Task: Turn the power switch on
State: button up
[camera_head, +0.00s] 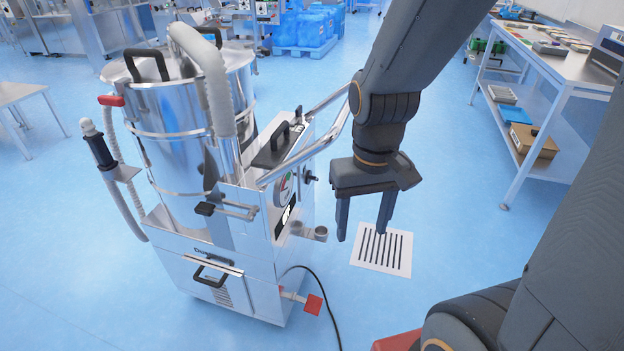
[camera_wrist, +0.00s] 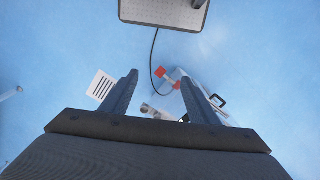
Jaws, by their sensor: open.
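A steel vacuum-like machine (camera_head: 195,215) stands on the blue floor at the left in the head view. Its right side panel carries a round gauge (camera_head: 285,187), a black-and-white plate (camera_head: 286,214) and a black knob (camera_head: 309,178). I cannot tell for sure which part is the power switch or how it is set. My gripper (camera_head: 363,232) points downward to the right of this panel, apart from the machine. Its fingers are spread and empty. In the wrist view my gripper (camera_wrist: 160,76) hides most of the machine; only parts show between and beside the fingers.
A curved steel handle (camera_head: 310,140) sticks out from the machine towards my arm. A red caster pedal (camera_head: 313,304) and a black cable (camera_head: 328,298) lie low beside it. A striped white floor sheet (camera_head: 382,251) is below my gripper. A shelf table (camera_head: 550,75) stands at the right.

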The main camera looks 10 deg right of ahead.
aim_at(309, 177)
jog(key=k, duration=0.5)
jog(key=z, duration=0.8)
jog(key=i, duration=0.8)
jog(key=z, duration=0.05)
